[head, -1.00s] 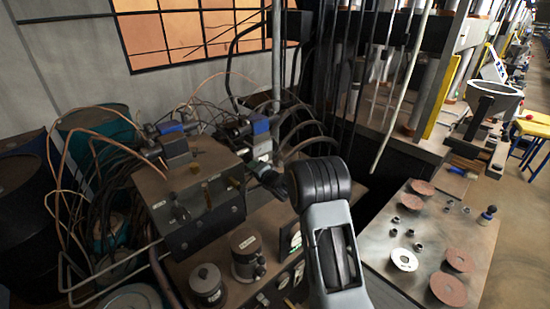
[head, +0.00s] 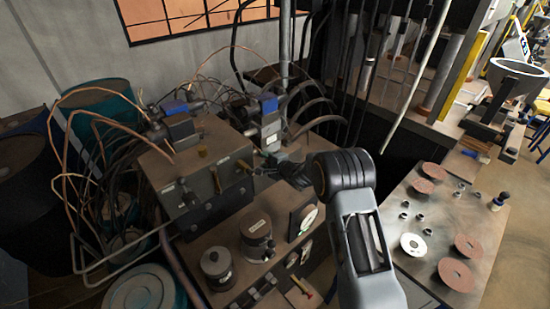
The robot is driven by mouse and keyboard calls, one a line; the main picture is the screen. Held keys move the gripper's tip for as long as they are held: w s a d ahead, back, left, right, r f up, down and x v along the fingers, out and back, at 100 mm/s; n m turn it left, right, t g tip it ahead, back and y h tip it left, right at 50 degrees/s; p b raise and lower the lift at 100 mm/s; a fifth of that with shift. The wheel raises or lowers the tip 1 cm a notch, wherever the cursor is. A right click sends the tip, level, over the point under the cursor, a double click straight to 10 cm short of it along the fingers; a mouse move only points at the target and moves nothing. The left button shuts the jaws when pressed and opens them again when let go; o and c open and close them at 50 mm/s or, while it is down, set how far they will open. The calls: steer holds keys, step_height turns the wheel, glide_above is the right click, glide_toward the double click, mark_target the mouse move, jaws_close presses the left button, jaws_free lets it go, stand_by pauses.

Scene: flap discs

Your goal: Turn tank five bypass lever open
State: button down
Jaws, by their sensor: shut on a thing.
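A dark metal valve block (head: 190,212) stands on the bench left of centre. Its front face carries small brass levers, one of them pointing down (head: 217,181) and another near the right end (head: 244,166). Small label plates sit beside them, too small to read, so I cannot tell which is tank five. My gripper (head: 262,169) is at the right end of this face, reaching in from the right. Its dark fingers are closed at the right-end lever; the fingers and the shadow hide the grip itself.
Blue-capped valves (head: 176,107) and many looping hoses crowd behind the block. At right is a metal table (head: 440,228) with discs and nuts.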

steer(key=shift+s+a, duration=0.1)
stand_by(0.3)
steer(key=c, duration=1)
jaws_free()
steer(key=shift+a+f, duration=0.1)
steer(key=shift+o, duration=1.1)
steer(key=shift+d, duration=0.2)
steer(key=b+v, duration=0.3)
steer(key=v, duration=1)
steer(key=shift+s+d, duration=0.25)
